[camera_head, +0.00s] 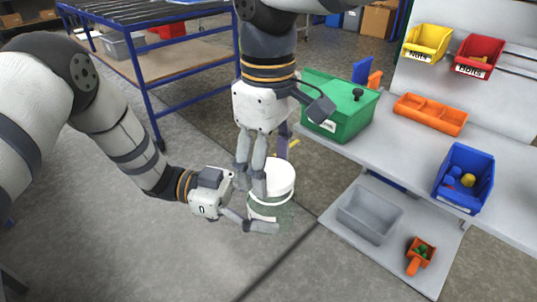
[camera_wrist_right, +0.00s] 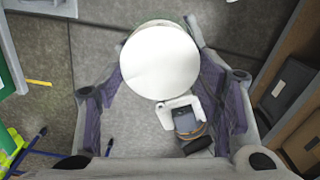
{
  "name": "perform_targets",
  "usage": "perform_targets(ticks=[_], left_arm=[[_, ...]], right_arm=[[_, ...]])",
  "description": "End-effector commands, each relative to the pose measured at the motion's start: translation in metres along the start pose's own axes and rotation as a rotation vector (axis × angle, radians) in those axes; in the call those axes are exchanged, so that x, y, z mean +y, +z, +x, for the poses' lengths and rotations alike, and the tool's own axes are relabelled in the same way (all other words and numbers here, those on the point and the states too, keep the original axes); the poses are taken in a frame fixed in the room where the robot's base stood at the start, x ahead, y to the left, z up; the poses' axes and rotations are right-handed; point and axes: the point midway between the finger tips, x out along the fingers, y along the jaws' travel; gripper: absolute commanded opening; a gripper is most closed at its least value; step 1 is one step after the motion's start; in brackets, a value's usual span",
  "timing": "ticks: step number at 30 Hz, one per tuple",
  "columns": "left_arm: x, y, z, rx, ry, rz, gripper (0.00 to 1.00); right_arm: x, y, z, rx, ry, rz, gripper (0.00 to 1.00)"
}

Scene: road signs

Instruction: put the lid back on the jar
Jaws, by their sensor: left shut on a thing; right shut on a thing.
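The round white lid (camera_head: 277,174) is at the middle of the head view. It also shows in the right wrist view as a white disc (camera_wrist_right: 160,60). The clear, greenish jar (camera_head: 268,211) is directly below it. My right gripper (camera_head: 264,182) reaches down from above and is shut on the lid, its fingers on opposite sides. My left gripper (camera_head: 258,207) comes in from the left and is shut on the jar. Fingers hide part of both, and I cannot tell whether the lid touches the jar's rim.
The grey workbench (camera_head: 400,160) on the right holds a green box (camera_head: 340,122), an orange tray (camera_head: 430,114) and a blue bin (camera_head: 464,178). A lower shelf carries a grey bin (camera_head: 369,213) and an orange scoop (camera_head: 420,255). A blue-framed table (camera_head: 180,62) stands behind. Floor at lower left is clear.

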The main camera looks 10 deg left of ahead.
Motion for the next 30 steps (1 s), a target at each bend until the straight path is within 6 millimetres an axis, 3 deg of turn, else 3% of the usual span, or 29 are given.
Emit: perform_targets(ticks=[30], left_arm=[[0.000, 0.000, 0.000, 0.000, 0.000, 0.001, 0.16]], right_arm=[[0.000, 0.000, 0.011, -0.001, 0.000, -0.001, 0.51]])
